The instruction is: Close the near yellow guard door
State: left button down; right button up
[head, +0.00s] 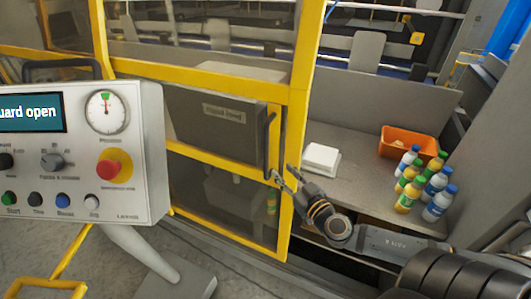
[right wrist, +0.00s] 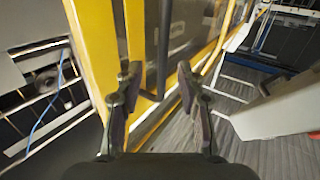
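The near yellow guard door (head: 296,110) has a yellow frame, clear panes and a grey middle panel. It stands open, with the opening to its right. A dark upright handle (head: 268,143) is on its edge side. My right gripper (head: 282,174) is at the lower end of the handle, fingers apart. In the right wrist view the two fingertips (right wrist: 158,78) are spread, with the dark handle (right wrist: 165,45) seen between them and a yellow frame bar (right wrist: 95,50) to the left. I cannot tell whether a finger touches the handle. My left gripper is not in view.
A control box (head: 140,150) with a display reading "uard open" stands at left. Through the opening, a grey table (head: 360,170) holds a white stack (head: 321,158), an orange bin (head: 395,148) and several bottles (head: 405,195). Grey floor shows at the bottom left.

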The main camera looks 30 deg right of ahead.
aim_at(267, 155)
jog(key=w+p, duration=0.1)
jog(key=w, duration=0.2)
jog(key=w+p, duration=0.1)
jog(key=w, duration=0.3)
jog(key=w+r+p, duration=0.1)
jog(key=w, duration=0.2)
jog(key=shift+w+a+p, duration=0.2)
jog(key=shift+a+p, duration=0.15)
jog(key=shift+p, duration=0.05)
jog(key=shift+f, duration=0.2)
grip_shut()
